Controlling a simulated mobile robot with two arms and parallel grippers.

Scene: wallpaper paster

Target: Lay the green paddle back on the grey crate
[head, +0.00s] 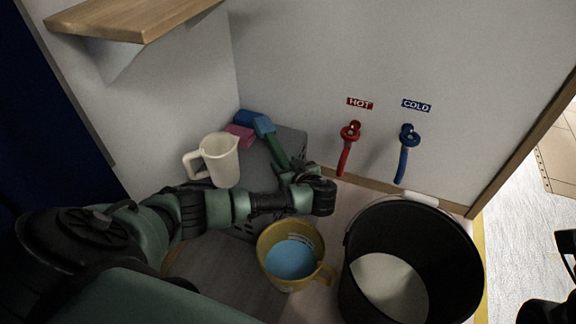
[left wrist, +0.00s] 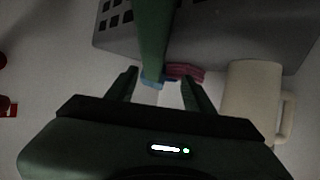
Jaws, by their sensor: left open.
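The green paddle (head: 277,150) slants over the grey crate (head: 294,142), with a light blue part (head: 264,125) at its far end. In the left wrist view the paddle (left wrist: 155,38) is large and close. It runs down from the top edge toward the space between my fingers. My left gripper (head: 297,173) is open at the paddle's near end; it also shows in the left wrist view (left wrist: 160,88). I cannot tell whether the fingers touch the paddle, or whether its whole length rests on the crate. My right gripper is not in view.
A cream jug (head: 221,160), a pink block (head: 240,133) and a blue block (head: 248,117) are on or beside the crate. A yellow jug (head: 288,238) with blue contents and a black bucket (head: 450,262) stand nearer. Red (head: 347,150) and blue (head: 405,155) taps project from the wall.

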